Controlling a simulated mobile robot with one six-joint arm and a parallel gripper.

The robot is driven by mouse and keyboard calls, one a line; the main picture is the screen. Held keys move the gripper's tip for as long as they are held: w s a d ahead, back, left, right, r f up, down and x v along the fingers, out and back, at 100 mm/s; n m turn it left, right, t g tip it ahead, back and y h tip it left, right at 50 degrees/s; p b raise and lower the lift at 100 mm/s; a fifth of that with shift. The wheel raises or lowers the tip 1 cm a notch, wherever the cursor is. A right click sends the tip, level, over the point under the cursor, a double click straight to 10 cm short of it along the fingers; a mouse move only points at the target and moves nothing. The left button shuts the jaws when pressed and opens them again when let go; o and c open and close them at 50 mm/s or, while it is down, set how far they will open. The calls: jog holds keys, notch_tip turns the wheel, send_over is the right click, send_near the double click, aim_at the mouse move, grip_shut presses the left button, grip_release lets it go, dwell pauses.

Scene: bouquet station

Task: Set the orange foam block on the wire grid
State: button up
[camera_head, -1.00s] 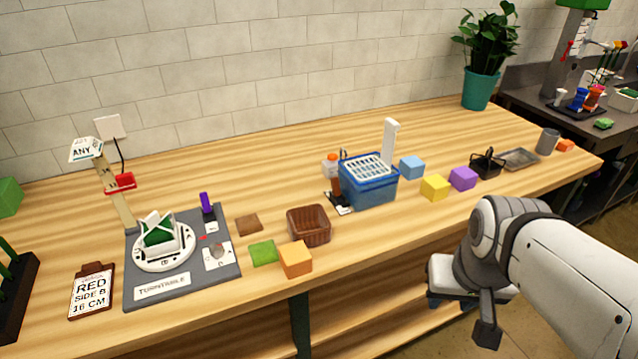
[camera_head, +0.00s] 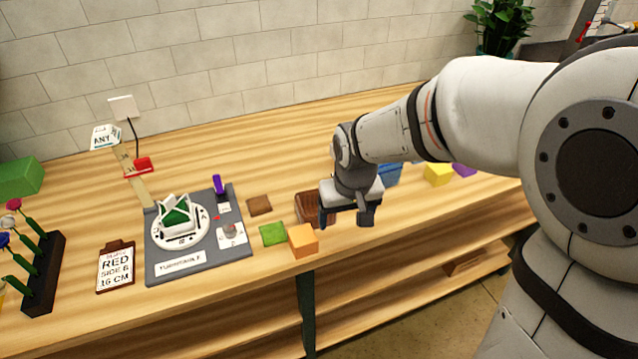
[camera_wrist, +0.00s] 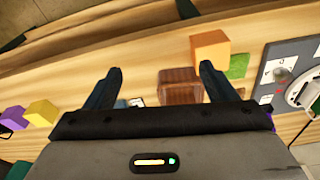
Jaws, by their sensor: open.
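The orange foam block (camera_head: 303,240) sits on the wooden bench near its front edge, beside a flat green piece and the brown basket. It also shows in the wrist view (camera_wrist: 210,48), just beyond the right-hand fingertip. My gripper (camera_head: 345,211) is open and empty, to the right of the block and above the bench's front edge. In the wrist view its fingers (camera_wrist: 160,72) are wide apart and the block is not between them. No wire grid can be made out now. The blue tub (camera_head: 388,173), with a white grid-like top earlier, is mostly hidden behind my arm.
The brown basket (camera_head: 305,207) stands partly behind my gripper. The green piece (camera_head: 273,235) and a brown piece (camera_head: 260,205) lie left of it, near the turntable board (camera_head: 163,267). A yellow block (camera_head: 438,174) and purple block (camera_head: 464,170) stand right of the tub.

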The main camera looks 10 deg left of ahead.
jog(key=n+p, duration=0.2)
send_over(303, 234)
jog(key=f, duration=0.3)
jog(key=shift+s+d, duration=0.1)
jog(key=shift+d, duration=0.1)
jog(key=shift+a+f, duration=0.15)
jog(key=shift+f, duration=0.25)
jog(key=shift+a+f+p, duration=0.1)
jog(key=shift+f+p, duration=0.8)
jog(key=shift+f, duration=2.7)
jog(key=shift+c, duration=0.2)
jog(key=c, duration=1.1)
